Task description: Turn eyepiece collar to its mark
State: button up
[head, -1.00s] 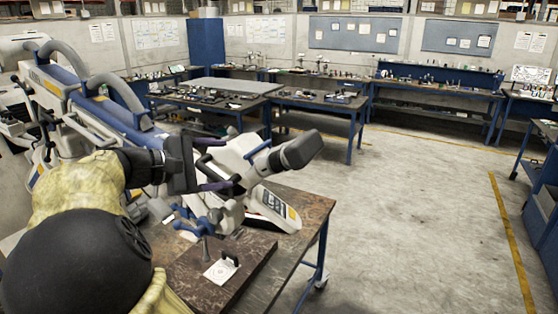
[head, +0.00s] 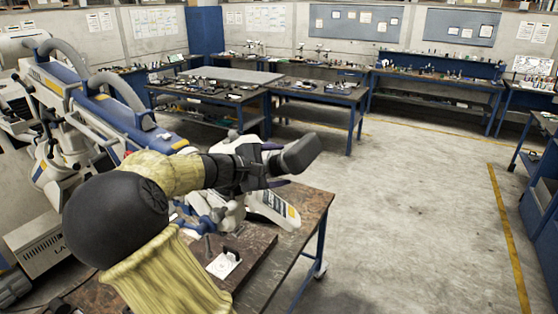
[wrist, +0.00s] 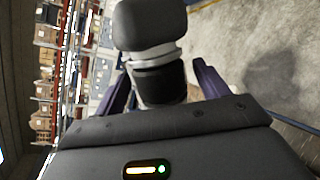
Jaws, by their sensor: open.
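The microscope (head: 272,207) has a white body over the near table. Its eyepiece (head: 299,154) points up and right, with a dark grey eyecup. In the wrist view the eyecup (wrist: 150,24) is at the top, above a pale ring and the black ribbed collar (wrist: 160,84). My gripper (wrist: 163,78) is open, with one dark purple finger on each side of the collar and visible gaps beside it. In the head view my gripper (head: 272,170) is at the lower end of the eyepiece, and my arm hides much of the microscope head. I cannot make out the mark.
The near table (head: 308,205) has a dark brown board with a white card (head: 223,264) on it, below my arm. The microscope's blue-and-white support arm (head: 110,115) stands at the left. Open floor lies to the right; workbenches line the back.

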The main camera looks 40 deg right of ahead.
jog(key=shift+d+f, duration=0.1)
jog(key=shift+d, duration=0.25)
jog(key=c, duration=0.9)
jog(key=shift+c, duration=0.2)
